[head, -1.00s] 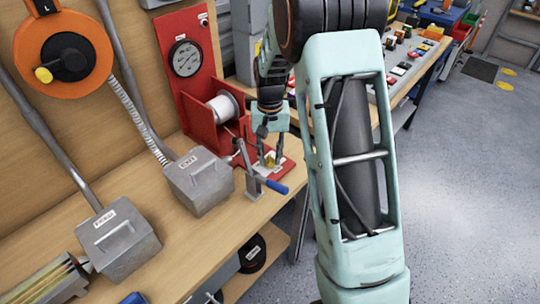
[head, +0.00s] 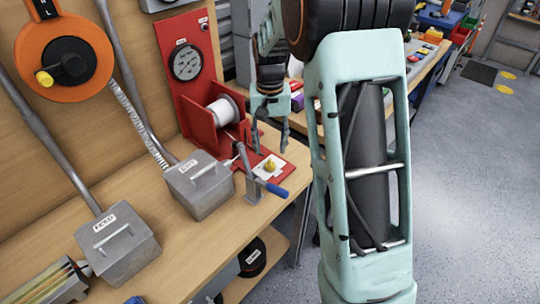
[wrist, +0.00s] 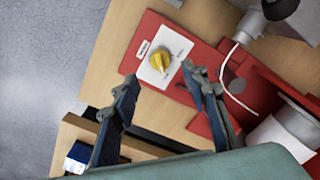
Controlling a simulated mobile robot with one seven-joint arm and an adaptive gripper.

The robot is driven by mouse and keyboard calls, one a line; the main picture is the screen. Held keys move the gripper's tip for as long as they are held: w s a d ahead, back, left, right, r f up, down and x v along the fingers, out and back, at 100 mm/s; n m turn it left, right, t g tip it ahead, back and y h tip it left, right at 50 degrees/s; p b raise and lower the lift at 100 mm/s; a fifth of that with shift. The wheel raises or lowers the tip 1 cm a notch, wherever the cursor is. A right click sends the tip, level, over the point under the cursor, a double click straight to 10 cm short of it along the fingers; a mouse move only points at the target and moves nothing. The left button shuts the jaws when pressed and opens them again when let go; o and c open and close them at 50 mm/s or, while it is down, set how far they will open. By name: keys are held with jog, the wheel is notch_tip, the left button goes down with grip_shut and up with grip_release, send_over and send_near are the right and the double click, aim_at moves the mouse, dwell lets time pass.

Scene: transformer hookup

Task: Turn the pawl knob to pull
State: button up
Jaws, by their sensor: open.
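The pawl knob (head: 270,166) is a small yellow knob on a white label plate (head: 262,174) fixed to the red base of the winch stand. In the wrist view the knob (wrist: 159,62) shows clear, with its pointer along the plate; the plate's small lettering is too blurred to read. My gripper (head: 269,149) is open and empty, above and behind the knob in the head view. In the wrist view its two fingertips (wrist: 159,77) are spread, with the knob just beyond the gap and apart from both.
A white cable spool (head: 223,110) sits in the red stand (head: 196,75) with a round gauge. Grey boxes marked EXIT (head: 199,185) and FEED (head: 118,243) are at left on the wooden bench.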

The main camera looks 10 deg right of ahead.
aim_at(270, 161)
notch_tip(270, 161, up, 6)
jog(key=shift+f, duration=0.1)
dwell(0.5)
